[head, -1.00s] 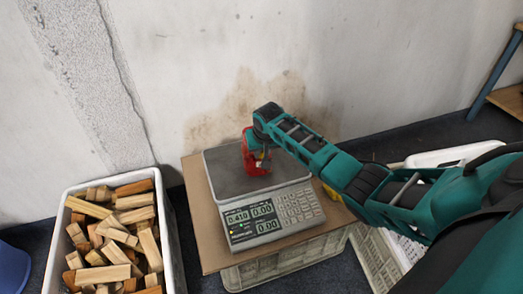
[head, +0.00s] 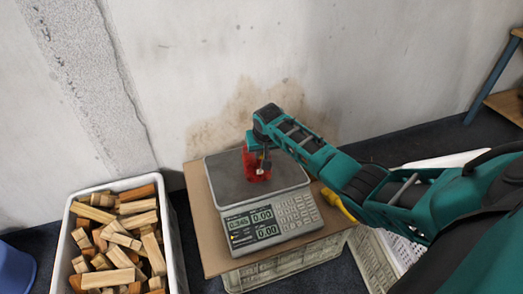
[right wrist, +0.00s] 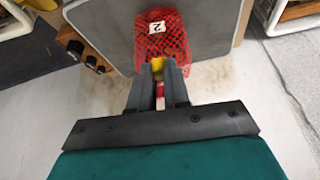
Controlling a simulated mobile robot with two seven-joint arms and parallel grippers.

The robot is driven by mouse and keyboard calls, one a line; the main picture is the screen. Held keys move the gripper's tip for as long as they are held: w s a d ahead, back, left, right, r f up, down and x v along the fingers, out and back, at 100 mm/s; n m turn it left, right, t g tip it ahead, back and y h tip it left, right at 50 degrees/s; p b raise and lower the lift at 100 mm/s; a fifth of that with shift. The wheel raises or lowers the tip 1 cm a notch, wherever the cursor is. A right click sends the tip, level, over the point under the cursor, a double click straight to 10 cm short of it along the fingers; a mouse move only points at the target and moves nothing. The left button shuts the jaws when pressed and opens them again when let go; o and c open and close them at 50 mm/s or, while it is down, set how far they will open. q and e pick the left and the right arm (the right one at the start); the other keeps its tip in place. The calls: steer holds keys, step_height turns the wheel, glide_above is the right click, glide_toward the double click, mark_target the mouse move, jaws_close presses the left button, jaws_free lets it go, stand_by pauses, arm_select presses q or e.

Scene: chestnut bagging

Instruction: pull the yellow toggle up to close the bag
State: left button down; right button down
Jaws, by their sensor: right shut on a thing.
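The red mesh bag (head: 252,168) is on the scale's grey plate, partly hidden by my right gripper (head: 262,152). In the right wrist view the bag (right wrist: 176,42) carries a white tag marked 2 (right wrist: 157,27). The yellow toggle (right wrist: 157,64) sits at the bag's neck, between my right fingertips (right wrist: 158,72), which are shut on it. A bit of red (right wrist: 160,90) shows between the fingers behind the toggle. My left gripper is not in view.
The scale (head: 285,211) stands on a brown board (head: 203,222) over a crate (head: 285,262). A white bin (head: 173,245) of wood pieces is at the left. A yellow thing (head: 337,203) lies right of the scale, partly behind my arm. A wall stands behind.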

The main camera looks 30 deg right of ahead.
steer(key=shift+r+p, duration=0.35)
steer(key=shift+r, duration=0.4)
steer(key=c, duration=1)
jaws_free()
steer(key=p+v, duration=0.5)
steer(key=v, duration=0.8)
steer(key=shift+p, duration=0.3)
steer(key=shift+f, duration=0.1)
